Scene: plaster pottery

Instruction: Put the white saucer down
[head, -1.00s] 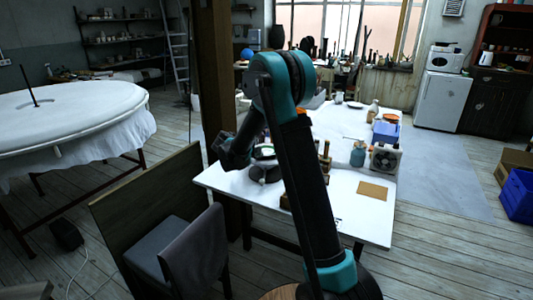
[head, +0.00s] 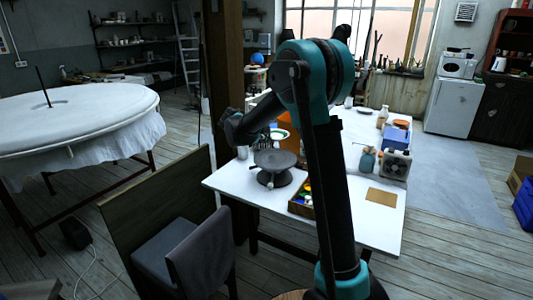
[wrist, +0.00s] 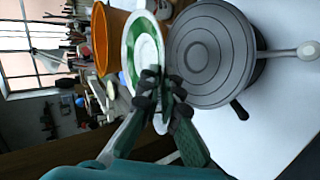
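The white saucer (wrist: 142,45) with a green band shows in the wrist view, its rim between the two fingertips of my gripper (wrist: 163,88). My gripper is closed on that rim. In the head view the saucer (head: 279,134) is small, just above and behind the grey turntable (head: 275,159), and my arm hides much of the gripper. The ringed top of the turntable (wrist: 212,50) is right beside the saucer in the wrist view. Whether they touch, I cannot tell.
An orange pot (wrist: 107,38) stands beyond the saucer. A box of small bottles (head: 301,203) is right of the turntable on the white table (head: 232,182). A brown square sheet (head: 381,197) lies near the front right. A chair (head: 200,250) stands at the table's left.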

